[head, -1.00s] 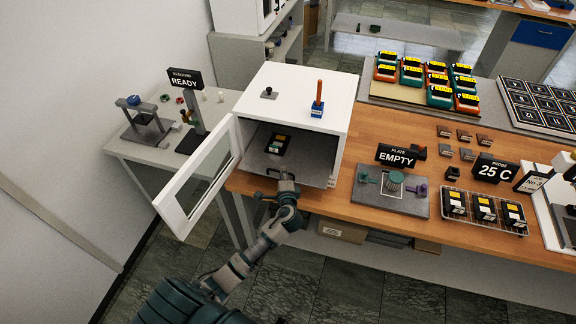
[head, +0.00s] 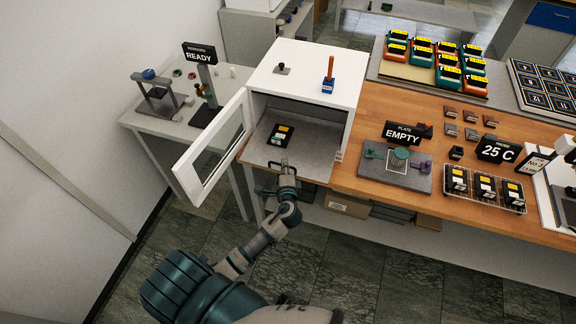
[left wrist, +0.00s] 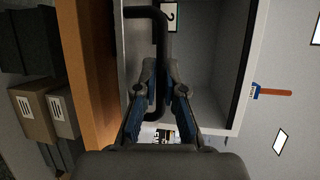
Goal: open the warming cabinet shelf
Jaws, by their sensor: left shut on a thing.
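The white warming cabinet (head: 305,62) stands at the left end of the wooden bench. Its windowed door (head: 183,178) is swung open to the left. My left gripper (head: 286,170) is shut on the shelf handle at the shelf's front edge. In the left wrist view the dark bent handle (left wrist: 161,40) runs between the fingers (left wrist: 160,75). My right gripper is not in view.
A plate stand with an EMPTY sign (head: 403,133) and a wire rack of cartridges (head: 484,190) are to the right. A side table with a READY sign (head: 199,53) stands behind the open door. Open floor (head: 340,262) lies in front of the bench.

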